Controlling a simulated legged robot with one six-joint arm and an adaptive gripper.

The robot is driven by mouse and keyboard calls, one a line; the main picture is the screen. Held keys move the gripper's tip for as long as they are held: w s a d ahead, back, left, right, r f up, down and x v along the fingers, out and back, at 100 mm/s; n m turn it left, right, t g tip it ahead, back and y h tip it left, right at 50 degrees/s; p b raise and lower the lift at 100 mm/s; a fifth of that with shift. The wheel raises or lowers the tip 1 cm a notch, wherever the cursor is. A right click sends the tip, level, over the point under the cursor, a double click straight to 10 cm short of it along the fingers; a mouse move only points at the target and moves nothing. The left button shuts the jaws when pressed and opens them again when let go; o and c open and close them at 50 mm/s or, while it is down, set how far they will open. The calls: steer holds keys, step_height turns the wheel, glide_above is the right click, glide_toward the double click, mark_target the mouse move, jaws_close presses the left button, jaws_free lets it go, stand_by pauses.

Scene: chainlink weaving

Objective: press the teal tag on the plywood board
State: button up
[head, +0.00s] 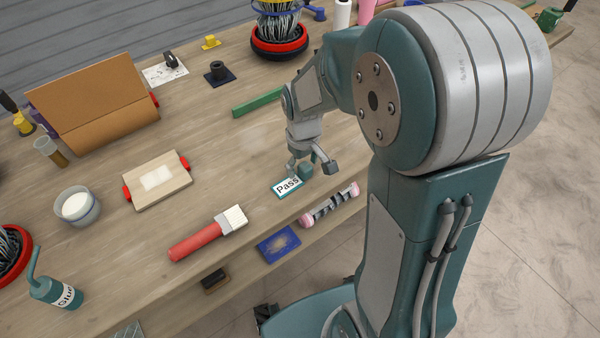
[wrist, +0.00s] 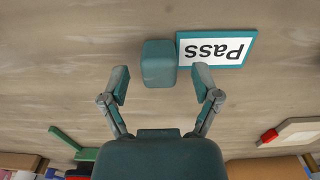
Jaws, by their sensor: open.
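A teal-bordered white tag reading "Pass" (head: 288,187) lies on the wooden table with a teal block (head: 306,172) at its end. In the wrist view, the tag (wrist: 230,49) appears upside down, and the block (wrist: 158,63) is left of it. My gripper (head: 311,166) is open and empty above the block. In the wrist view, its fingertips (wrist: 161,84) are spread to either side of the block's near end; I cannot tell whether they touch it. A light wooden board (head: 143,191) with red ends and a pale patch lies further left, apart from the tag.
A red-handled brush (head: 208,235), a blue card (head: 278,244) and a pink-ended roller (head: 331,206) lie near the front edge. A green bar (head: 258,102) lies behind my gripper. A white-filled cup (head: 78,207) and glue bottle (head: 56,292) stand left. Bare tabletop surrounds the board.

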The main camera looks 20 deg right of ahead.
steer(key=c, duration=1)
